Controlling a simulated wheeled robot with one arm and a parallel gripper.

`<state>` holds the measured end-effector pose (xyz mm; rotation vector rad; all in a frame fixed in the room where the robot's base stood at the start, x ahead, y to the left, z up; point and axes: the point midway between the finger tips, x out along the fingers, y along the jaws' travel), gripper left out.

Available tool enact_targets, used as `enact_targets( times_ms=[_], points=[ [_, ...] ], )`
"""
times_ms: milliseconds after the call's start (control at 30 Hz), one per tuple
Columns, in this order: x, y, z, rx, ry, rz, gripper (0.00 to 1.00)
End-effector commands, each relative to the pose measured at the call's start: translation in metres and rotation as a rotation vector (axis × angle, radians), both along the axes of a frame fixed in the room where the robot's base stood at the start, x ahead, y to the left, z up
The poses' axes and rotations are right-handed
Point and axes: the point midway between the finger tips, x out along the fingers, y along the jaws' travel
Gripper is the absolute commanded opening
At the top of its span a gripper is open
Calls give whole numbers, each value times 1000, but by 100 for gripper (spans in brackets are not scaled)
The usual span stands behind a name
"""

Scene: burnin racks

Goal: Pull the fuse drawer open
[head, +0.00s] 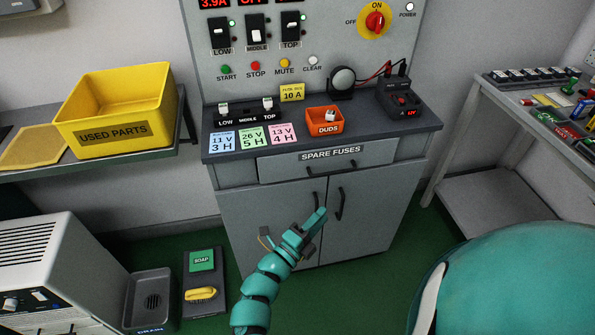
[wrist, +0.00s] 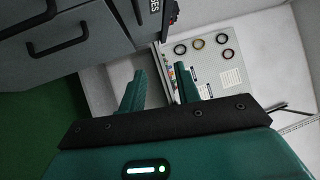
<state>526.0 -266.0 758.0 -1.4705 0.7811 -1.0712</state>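The fuse drawer (head: 280,165) is a grey front under the counter, labelled "SPARE FUSES". It looks shut, with a dark handle just below the label. In the wrist view, part of its label shows at the top edge. My gripper (head: 314,221) is below and in front of the drawer, before the cabinet doors, and apart from the handle. In the wrist view my gripper (wrist: 160,90) has its two green fingers spread with nothing between them. It is open and empty.
Two cabinet doors (head: 265,220) with dark upright handles lie below the drawer. On the counter (head: 225,158) stand an orange "DUDS" bin (head: 324,126), cards and fuse holders. A side bench (head: 475,90) stands right, a yellow bin (head: 110,105) left. Green floor is clear before the cabinet.

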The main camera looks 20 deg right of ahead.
Motion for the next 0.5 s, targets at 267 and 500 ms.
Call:
enact_targets(
  times_ms=[267,500],
  points=[
    [31,17,-19,109,-58,161,32],
    [42,3,-17,119,-79,169,32]
  ],
)
